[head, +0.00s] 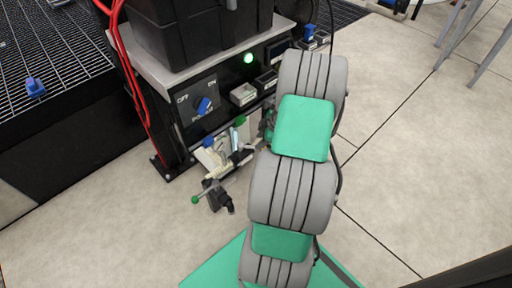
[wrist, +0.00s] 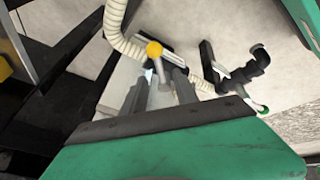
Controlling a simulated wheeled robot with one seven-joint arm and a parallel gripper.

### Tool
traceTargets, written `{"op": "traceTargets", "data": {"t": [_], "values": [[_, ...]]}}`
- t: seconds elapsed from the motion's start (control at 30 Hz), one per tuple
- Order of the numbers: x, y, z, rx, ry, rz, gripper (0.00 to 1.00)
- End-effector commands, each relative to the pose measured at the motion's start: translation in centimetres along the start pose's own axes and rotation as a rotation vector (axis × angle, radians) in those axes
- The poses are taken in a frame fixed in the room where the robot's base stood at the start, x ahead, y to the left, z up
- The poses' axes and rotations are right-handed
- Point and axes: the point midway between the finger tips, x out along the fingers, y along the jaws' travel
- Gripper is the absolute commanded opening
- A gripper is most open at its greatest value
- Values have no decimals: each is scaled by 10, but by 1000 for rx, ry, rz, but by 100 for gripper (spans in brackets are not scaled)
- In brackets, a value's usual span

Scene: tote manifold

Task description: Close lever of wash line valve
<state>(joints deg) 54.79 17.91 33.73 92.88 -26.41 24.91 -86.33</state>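My gripper (wrist: 160,82) shows in the wrist view with its two dark fingers apart. A yellow-knobbed lever (wrist: 154,49) stands at the gap between the fingertips, its pale stem running down between them. I cannot tell whether the fingers touch it. In the head view my arm covers most of the gripper. A black valve fitting (head: 217,195) with a green-tipped handle (head: 195,200) sits low at the manifold's front; it also shows at the right of the wrist view (wrist: 240,75). A blue knob (head: 208,142) and a green knob (head: 240,120) show above it. No label identifies the wash line valve.
A ribbed cream hose (wrist: 118,35) runs beside the yellow-knobbed lever. The floor (head: 100,230) at front left is clear.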

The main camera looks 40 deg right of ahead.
Motion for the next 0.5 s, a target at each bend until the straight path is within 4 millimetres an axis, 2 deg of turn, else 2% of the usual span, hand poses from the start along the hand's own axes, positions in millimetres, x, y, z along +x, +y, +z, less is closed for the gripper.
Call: {"op": "traceTargets", "data": {"t": [0.03,0.1,0.2,0.5], "values": [[16,0,-2,0,0,-4,35],[30,-1,0,1,0,-4,35],[44,0,0,2,0,-1,35],[51,2,-1,3,-1,1,35]]}}
